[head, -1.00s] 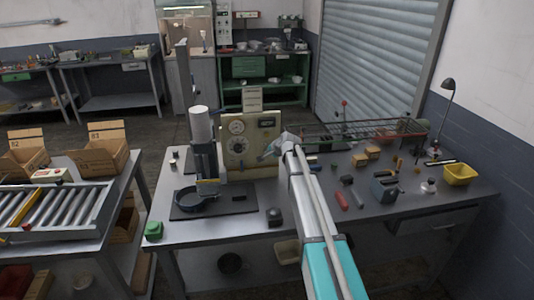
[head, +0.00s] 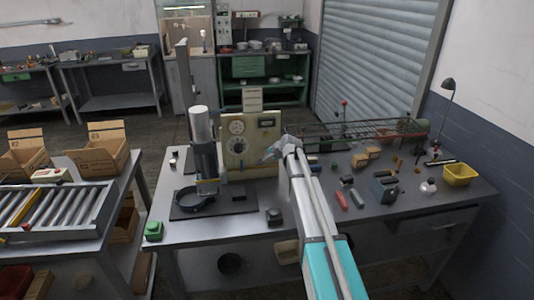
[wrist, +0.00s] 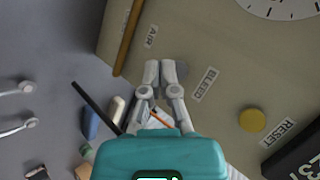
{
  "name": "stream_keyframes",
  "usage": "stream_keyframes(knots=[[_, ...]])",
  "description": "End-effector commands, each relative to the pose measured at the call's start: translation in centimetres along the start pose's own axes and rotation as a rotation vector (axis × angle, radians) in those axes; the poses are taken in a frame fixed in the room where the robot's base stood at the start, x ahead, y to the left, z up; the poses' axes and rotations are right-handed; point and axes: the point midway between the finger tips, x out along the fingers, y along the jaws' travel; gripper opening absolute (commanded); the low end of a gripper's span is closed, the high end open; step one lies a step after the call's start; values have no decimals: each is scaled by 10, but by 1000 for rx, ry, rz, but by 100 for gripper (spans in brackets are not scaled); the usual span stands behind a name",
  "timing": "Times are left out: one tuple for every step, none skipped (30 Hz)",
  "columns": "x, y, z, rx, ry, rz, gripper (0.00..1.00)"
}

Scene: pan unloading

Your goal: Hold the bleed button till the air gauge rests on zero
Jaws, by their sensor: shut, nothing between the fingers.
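The beige control panel (head: 262,132) stands upright on the bench behind the press. A round gauge (head: 236,127) is on its upper left; in the wrist view only part of the gauge face (wrist: 280,8) shows, without a readable needle. In the wrist view a grey round button (wrist: 182,69) sits beside the BLEED label (wrist: 204,85), partly hidden by my fingertips. My gripper (wrist: 166,69) is shut and empty, its tips right in front of or at that button; I cannot tell whether they touch it. In the head view my gripper (head: 268,153) is at the panel's right side.
A yellow button (wrist: 252,120) sits by the RESET label (wrist: 278,133), with a dark counter at the corner. An AIR label (wrist: 151,36) is near a brown bar. A press with a dark round pan (head: 193,199) stands left. Tools and a yellow bin (head: 460,174) lie right.

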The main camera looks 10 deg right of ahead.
Motion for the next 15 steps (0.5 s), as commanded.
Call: stream_keyframes(knots=[[0, 0, 0, 0, 0, 0, 0], [-1, 0, 0, 0, 0, 0, 0], [0, 0, 0, 0, 0, 0, 0], [0, 0, 0, 0, 0, 0, 0], [0, 0, 0, 0, 0, 0, 0], [0, 0, 0, 0, 0, 0, 0], [0, 0, 0, 0, 0, 0, 0], [0, 0, 0, 0, 0, 0, 0], [0, 0, 0, 0, 0, 0, 0], [0, 0, 0, 0, 0, 0, 0], [-1, 1, 0, 0, 0, 0, 0], [-1, 1, 1, 0, 0, 0, 0], [-2, 1, 1, 0, 0, 0, 0], [-3, 2, 2, 0, 0, 0, 0], [-4, 3, 3, 0, 0, 0, 0]])
